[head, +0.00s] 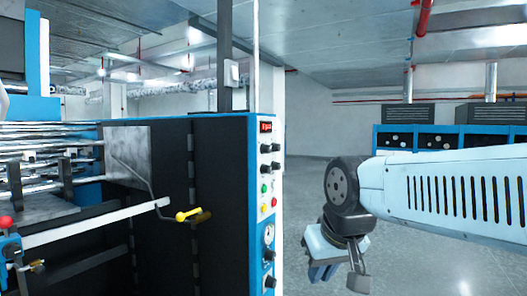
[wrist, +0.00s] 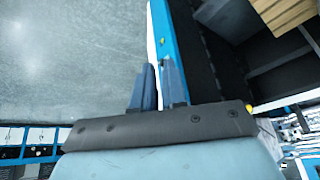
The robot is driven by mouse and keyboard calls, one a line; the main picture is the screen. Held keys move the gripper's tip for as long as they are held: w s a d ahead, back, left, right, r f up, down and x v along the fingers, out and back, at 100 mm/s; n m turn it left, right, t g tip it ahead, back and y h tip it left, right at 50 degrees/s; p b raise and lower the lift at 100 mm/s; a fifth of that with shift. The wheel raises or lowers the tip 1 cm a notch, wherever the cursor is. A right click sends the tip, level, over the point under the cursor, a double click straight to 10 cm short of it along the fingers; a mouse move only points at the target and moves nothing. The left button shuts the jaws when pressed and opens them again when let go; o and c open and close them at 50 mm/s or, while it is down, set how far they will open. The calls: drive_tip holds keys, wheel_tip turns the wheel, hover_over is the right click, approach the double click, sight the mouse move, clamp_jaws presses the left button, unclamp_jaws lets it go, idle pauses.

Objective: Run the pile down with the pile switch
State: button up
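A narrow white control panel (head: 267,185) stands on the blue edge of the laminating machine in the head view. It carries a red display, several black knobs, a green button (head: 264,188), a red button (head: 275,202), a round gauge (head: 268,234) and lower black knobs (head: 269,268). I cannot tell which control is the pile switch; no label is readable. My gripper (head: 323,272) hangs to the right of the panel's lower part, apart from it. In the wrist view, my gripper's blue fingers (wrist: 158,75) stand a little apart with nothing between them.
A yellow-handled crank (head: 188,215) sticks out from the machine's dark side, left of the panel. Rollers (head: 60,165) and a red-knobbed lever (head: 6,222) are at the far left. Blue-framed units (head: 440,138) stand at the back right. Grey floor (head: 310,172) is open between.

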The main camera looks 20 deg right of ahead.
drive_tip(key=shift+o, duration=0.8)
drive_tip(key=shift+w+a+r+m+y, duration=0.1)
drive_tip(key=shift+w+m+y, duration=0.25)
drive_tip(key=shift+m, duration=0.25)
drive_tip(key=o, duration=0.4)
drive_tip(key=w+m+y, duration=0.1)
drive_tip(key=m, duration=0.1)
drive_tip(key=w+a+r+m+g+y, duration=0.1)
drive_tip(key=w+m, duration=0.1)
drive_tip(key=w+r+m+y, duration=0.1)
drive_tip(key=m, duration=0.1)
drive_tip(key=shift+w+a+r, duration=0.15)
drive_tip(key=shift+w+a, duration=0.1)
drive_tip(key=shift+a, duration=0.15)
drive_tip(key=shift+o, duration=1.2)
drive_tip(key=w+r+m+y, duration=0.4)
drive_tip(key=w+m, duration=0.2)
drive_tip(key=m, duration=0.1)
drive_tip(key=shift+w+d+r+t, duration=0.3)
drive_tip(key=shift+w+r+t, duration=0.1)
drive_tip(key=m+t+y, duration=0.5)
drive_tip(key=m+t, duration=0.2)
drive_tip(key=m, duration=0.5)
approach(270, 150)
drive_tip(key=x, duration=0.8)
drive_tip(key=shift+w+a, duration=0.2)
drive_tip(key=shift+a, duration=0.05)
drive_tip(key=shift+c, duration=0.4)
clamp_jaws()
